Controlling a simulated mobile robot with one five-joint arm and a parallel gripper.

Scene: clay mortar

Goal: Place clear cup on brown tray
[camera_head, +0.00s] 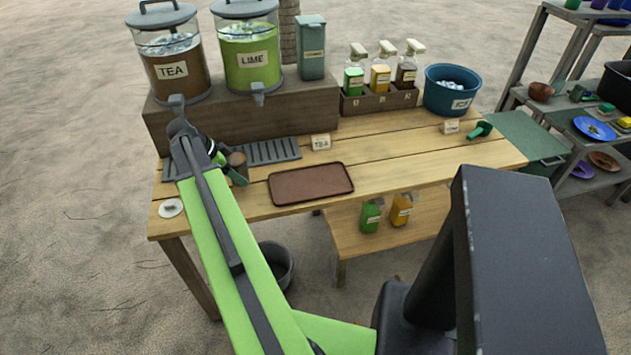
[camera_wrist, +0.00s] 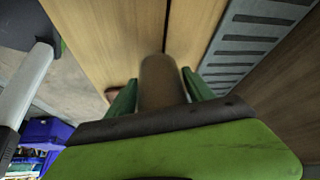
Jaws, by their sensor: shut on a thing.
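The brown tray (camera_head: 310,192) lies flat and empty on the wooden table, right of my gripper. My gripper (camera_head: 238,172) is over the table's left part, partly hidden behind my green arm. Its green fingers (camera_wrist: 161,95) are shut on the cup, one on each side. The cup (camera_wrist: 162,75) looks brown; I cannot tell whether the colour is its contents. The cup (camera_head: 237,159) also shows in the head view, apart from the tray and just in front of the grey grate. I cannot tell whether it touches the table.
The grey slotted grate (camera_head: 272,151) lies behind the tray. A tea dispenser (camera_head: 178,85) and lime dispenser (camera_head: 250,75) stand on a raised shelf. A small "TEA" sign (camera_head: 321,142) stands behind the tray.

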